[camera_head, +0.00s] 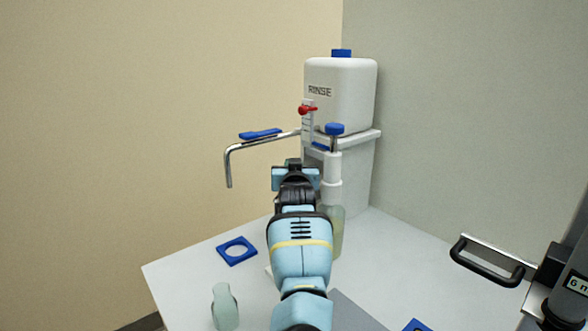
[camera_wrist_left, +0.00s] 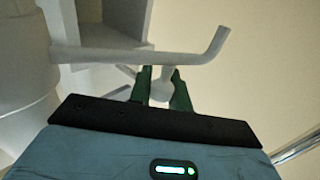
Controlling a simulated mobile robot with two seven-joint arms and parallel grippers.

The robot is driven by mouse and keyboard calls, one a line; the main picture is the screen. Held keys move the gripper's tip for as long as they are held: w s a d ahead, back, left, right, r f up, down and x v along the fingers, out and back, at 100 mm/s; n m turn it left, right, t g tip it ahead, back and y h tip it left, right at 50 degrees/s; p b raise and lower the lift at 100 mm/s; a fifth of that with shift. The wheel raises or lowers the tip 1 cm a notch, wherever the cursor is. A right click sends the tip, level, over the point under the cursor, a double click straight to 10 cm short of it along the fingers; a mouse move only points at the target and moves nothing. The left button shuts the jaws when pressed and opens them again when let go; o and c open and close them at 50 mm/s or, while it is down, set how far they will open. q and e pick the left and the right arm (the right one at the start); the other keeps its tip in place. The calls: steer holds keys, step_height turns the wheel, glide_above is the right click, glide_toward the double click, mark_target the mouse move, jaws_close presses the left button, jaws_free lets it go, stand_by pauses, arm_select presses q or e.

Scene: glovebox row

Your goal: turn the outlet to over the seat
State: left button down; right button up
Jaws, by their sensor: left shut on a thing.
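A bottle (camera_head: 337,236) of pale liquid stands on the bench, with a white dispenser (camera_head: 332,190) and blue knob (camera_head: 334,128) on top. In the left wrist view a pale outlet (camera_wrist_left: 135,54) runs from the white body at left and ends in a bend. My left gripper (camera_wrist_left: 160,88) is shut on a small knobbed part just beside this tube, apparently of the outlet. In the head view my left gripper (camera_head: 295,166) hides the outlet and its own fingertips. A blue square seat (camera_head: 223,255) with a round hole lies on the bench, left of the gripper.
A white RINSE tank (camera_head: 355,95) with a red tap (camera_head: 306,110) stands on a shelf behind. Its chrome pipe (camera_head: 262,143) reaches left above the bench. A small pale bottle (camera_head: 225,308) stands in front. A black handle (camera_head: 487,263) is at right. The bench's right middle is clear.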

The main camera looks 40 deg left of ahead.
steer(key=shift+w+a, duration=0.1)
steer(key=shift+w, duration=0.1)
arm_select(q)
steer(key=c, duration=1.3)
jaws_free()
arm_select(e)
steer(key=shift+a, duration=0.1)
steer(key=shift+s, duration=0.25)
steer(key=shift+r, duration=0.1)
